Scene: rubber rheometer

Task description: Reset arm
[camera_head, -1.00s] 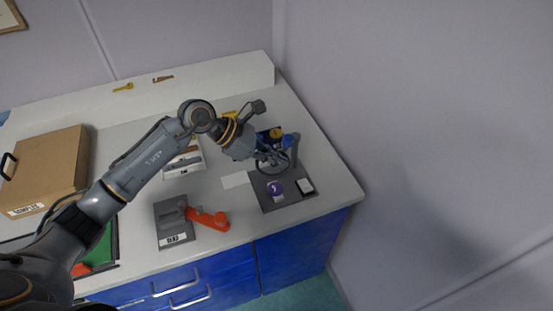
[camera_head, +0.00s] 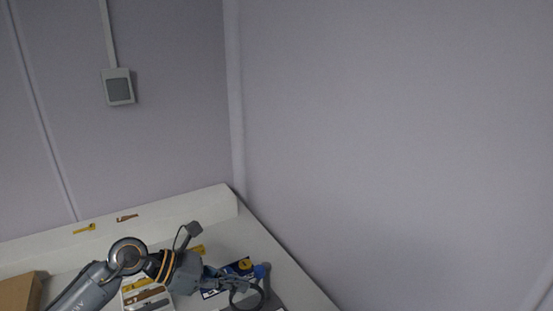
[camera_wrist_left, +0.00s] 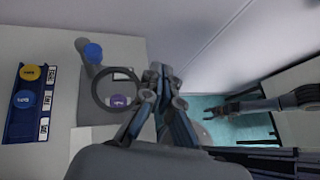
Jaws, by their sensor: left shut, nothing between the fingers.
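My left arm comes in from the lower left in the head view. Its gripper (camera_head: 240,282) is over the bench's right end, beside a grey stand with a blue knob (camera_head: 261,270). In the left wrist view the fingers (camera_wrist_left: 156,72) are together and empty, just right of a dark ring (camera_wrist_left: 95,95). The ring is around or over a purple-topped item (camera_wrist_left: 119,101); whether finger and ring touch is unclear. The blue knob (camera_wrist_left: 93,53) stands at the ring's upper left. Another arm's gripper, apparently my right one (camera_wrist_left: 212,110), shows over the floor; its opening is too small to judge.
A blue rack (camera_wrist_left: 30,103) with yellow and blue round tops lies left in the wrist view. The white bench (camera_head: 225,208) has a raised back ledge with small yellow and brown tools. A wall (camera_head: 400,150) is close on the right. A brown box (camera_head: 18,292) is at left.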

